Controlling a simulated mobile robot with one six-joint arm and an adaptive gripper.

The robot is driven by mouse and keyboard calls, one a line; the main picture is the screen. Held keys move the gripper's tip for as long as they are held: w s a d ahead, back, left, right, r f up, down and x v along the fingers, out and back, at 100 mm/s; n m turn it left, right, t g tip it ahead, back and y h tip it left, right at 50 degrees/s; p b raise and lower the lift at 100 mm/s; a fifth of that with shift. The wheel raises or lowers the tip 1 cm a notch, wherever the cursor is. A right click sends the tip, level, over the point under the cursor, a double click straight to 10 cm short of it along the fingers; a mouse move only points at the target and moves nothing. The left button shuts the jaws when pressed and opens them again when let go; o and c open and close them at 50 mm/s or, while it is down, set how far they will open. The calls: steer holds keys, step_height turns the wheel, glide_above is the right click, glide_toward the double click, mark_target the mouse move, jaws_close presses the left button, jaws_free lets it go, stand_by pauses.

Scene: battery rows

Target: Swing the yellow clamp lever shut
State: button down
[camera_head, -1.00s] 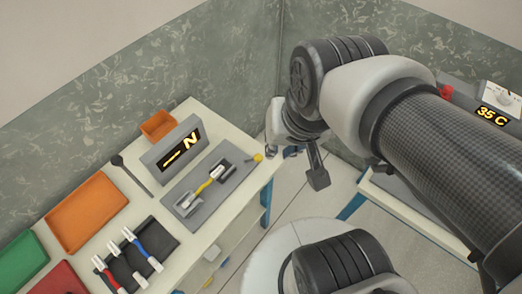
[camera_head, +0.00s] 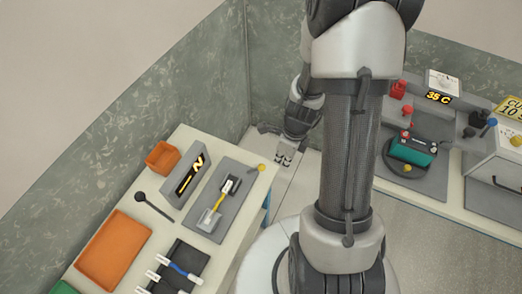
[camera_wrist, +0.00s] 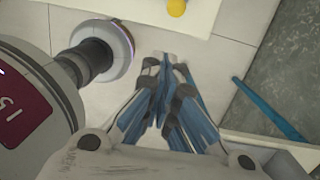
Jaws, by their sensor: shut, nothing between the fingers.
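A grey fixture plate (camera_head: 207,222) lies on the left table. It carries a yellow bar (camera_head: 218,198) running between a silver part (camera_head: 208,220) and a dark block (camera_head: 231,184). A yellow ball knob (camera_head: 261,168) stands out at the plate's right end, near the table edge. It also shows at the top of the wrist view (camera_wrist: 176,8). I cannot tell for sure which yellow piece is the clamp lever. My gripper (camera_head: 283,159) is shut and empty, beyond the table's right end, apart from the knob. In the wrist view its fingertips (camera_wrist: 168,60) are together over the floor.
A right bench holds a green block (camera_head: 413,150) on a round plate. Floor between is clear.

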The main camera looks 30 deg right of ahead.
mark_target(255, 169)
steer(key=shift+s+d+f+m, duration=0.1)
steer(key=shift+s+f+m, duration=0.2)
steer(key=shift+f+m, duration=0.25)
steer(key=shift+s+d+f+m, duration=0.1)
steer(key=shift+s+f+m, duration=0.2)
steer(key=shift+f+m, duration=0.2)
steer(key=w+a+f+b, duration=0.2)
steer(key=w+f+b, duration=0.1)
steer(key=f, duration=0.5)
steer(key=shift+w+a+b, duration=0.3)
steer(key=shift+w+b, duration=0.05)
steer(key=shift+b, duration=0.55)
steer(key=shift+f, duration=0.1)
